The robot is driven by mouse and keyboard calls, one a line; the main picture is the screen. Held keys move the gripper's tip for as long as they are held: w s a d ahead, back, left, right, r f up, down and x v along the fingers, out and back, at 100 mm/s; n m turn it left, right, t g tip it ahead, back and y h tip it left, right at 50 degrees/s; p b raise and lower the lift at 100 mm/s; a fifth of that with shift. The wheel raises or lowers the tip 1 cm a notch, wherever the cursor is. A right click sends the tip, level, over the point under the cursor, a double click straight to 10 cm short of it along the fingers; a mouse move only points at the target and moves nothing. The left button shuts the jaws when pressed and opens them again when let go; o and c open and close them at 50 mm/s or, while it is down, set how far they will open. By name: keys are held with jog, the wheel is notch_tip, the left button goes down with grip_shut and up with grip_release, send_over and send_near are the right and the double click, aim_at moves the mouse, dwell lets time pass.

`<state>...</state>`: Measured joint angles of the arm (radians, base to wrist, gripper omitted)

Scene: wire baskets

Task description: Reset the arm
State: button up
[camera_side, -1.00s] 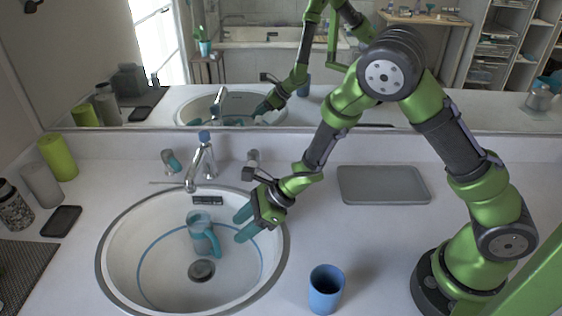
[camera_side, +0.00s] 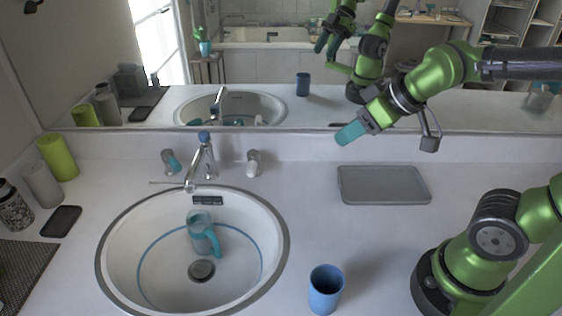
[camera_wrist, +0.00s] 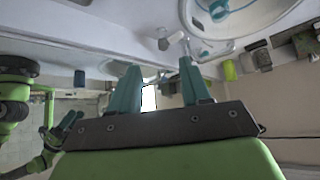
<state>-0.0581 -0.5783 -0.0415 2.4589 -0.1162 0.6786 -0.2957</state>
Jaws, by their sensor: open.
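My gripper (camera_side: 350,133) is raised above the back of the counter, in front of the mirror and above the grey tray. In the side view its teal fingers overlap, pointing down and left. The wrist view shows my gripper (camera_wrist: 157,85) with its two teal fingers apart and nothing between them. The wrist view looks upside down toward the sink (camera_wrist: 285,12) and the counter.
A grey and teal mug (camera_side: 203,235) is in the sink (camera_side: 118,240) near the drain. A blue cup (camera_side: 325,290) stands right of the sink. A grey tray (camera_side: 384,185) lies at the back. The faucet (camera_side: 201,160) rises behind the sink. The mirror (camera_side: 300,60) borders the counter.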

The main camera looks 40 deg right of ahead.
jog(key=s+m, duration=0.1)
jog(key=s+a+m, duration=0.1)
jog(key=s+m, duration=0.1)
jog(key=s+a+m+y, duration=0.1)
jog(key=m, duration=0.1)
jog(key=shift+s+r+g, duration=0.3)
jog(key=shift+s+r, duration=0.05)
jog(key=shift+s, duration=0.05)
